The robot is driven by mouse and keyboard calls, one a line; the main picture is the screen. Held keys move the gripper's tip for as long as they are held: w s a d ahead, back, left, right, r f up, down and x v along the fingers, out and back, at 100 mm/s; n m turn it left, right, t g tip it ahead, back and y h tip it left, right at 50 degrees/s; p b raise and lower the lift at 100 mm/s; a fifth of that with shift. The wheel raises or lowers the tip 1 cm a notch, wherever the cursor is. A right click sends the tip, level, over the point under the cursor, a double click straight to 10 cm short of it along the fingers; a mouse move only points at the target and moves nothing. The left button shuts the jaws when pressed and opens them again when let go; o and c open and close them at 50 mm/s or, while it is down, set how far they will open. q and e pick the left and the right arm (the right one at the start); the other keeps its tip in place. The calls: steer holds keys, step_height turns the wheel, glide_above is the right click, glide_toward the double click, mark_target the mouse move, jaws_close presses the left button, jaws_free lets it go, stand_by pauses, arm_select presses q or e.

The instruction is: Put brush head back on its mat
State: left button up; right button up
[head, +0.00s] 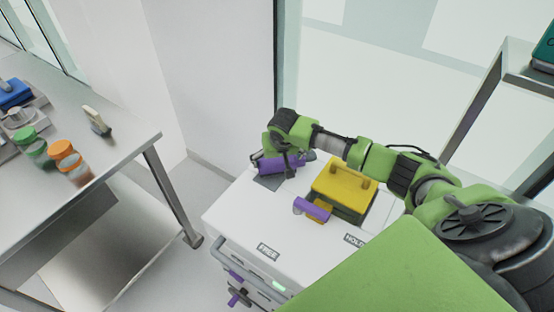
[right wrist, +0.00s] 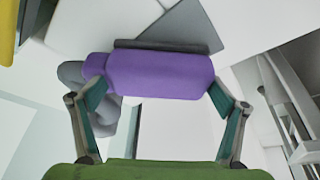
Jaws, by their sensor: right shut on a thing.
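The brush head is a purple block (right wrist: 158,76) with a dark strip along its far edge in the right wrist view. My right gripper (right wrist: 158,92) is shut on it, one finger at each end. In the head view the purple brush head (head: 270,166) is at the far left corner of the white cart top, partly hidden by my right gripper (head: 285,161). The dark grey mat (head: 268,183) shows beneath and just in front of it; it also shows in the right wrist view (right wrist: 188,24). I cannot tell whether the brush head touches the mat. My left gripper is not in view.
A yellow block (head: 343,184) on a dark base and another purple piece (head: 314,207) stand on the white cart top (head: 235,215), right of the mat. A steel table (head: 95,130) with green- and orange-lidded jars is at left. The cart's front left top is clear.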

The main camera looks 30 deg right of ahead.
steer(key=o, duration=0.8)
steer(key=v, duration=1.2)
